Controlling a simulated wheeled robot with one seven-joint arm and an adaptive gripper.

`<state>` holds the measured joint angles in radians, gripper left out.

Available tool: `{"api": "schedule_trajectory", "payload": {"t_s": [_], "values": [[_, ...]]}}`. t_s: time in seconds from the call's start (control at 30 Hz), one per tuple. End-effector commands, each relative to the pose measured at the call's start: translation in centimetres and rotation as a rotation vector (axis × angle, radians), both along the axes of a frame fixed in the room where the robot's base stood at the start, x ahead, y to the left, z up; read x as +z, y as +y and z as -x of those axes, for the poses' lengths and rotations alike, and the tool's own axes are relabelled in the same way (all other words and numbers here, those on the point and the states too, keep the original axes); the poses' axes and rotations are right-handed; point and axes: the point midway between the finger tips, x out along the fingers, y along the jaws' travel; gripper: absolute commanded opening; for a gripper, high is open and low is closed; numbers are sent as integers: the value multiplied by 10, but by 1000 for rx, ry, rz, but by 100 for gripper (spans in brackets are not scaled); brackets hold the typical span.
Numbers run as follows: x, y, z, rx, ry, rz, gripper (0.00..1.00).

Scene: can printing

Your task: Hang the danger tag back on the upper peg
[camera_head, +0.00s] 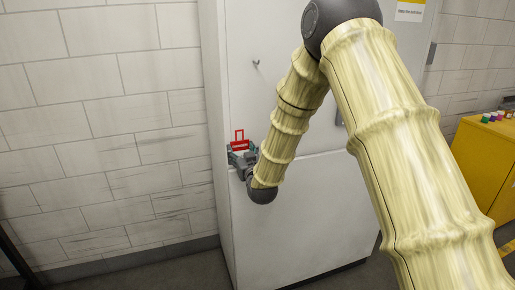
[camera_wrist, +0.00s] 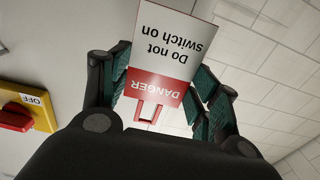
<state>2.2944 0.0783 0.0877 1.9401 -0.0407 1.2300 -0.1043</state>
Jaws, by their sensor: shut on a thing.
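The danger tag (camera_head: 240,146) is held by my gripper (camera_head: 240,158) at the left edge of a white cabinet. Its red band and red hanging loop point up in the head view; its lower part is hidden by the gripper. In the wrist view the tag (camera_wrist: 172,45) appears upside down, its white "Do not switch on" face between the green finger pads and its red loop below. A small dark peg (camera_head: 256,63) stands out from the cabinet's upper front, well above the tag and apart from it.
The white cabinet (camera_head: 290,225) stands beside a pale block wall (camera_head: 100,120). A red switch on a yellow plate (camera_wrist: 40,105), marked OFF, is left in the wrist view. A yellow cabinet (camera_head: 487,170) with small coloured items stands at right. The cabinet face around the peg is clear.

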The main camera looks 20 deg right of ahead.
Motion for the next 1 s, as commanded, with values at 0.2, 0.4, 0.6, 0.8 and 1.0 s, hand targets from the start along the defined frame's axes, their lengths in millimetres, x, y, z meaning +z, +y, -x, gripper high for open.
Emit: {"api": "schedule_trajectory", "payload": {"t_s": [0.2,0.4,0.6,0.8,1.0], "values": [[-2,-39,-19,-2,1,-1,35],[-5,-57,-28,-1,0,-1,35],[-5,-71,-34,-1,-1,-1,35],[-27,-71,-34,0,3,-1,35],[-40,-71,-34,0,1,-1,35]]}}
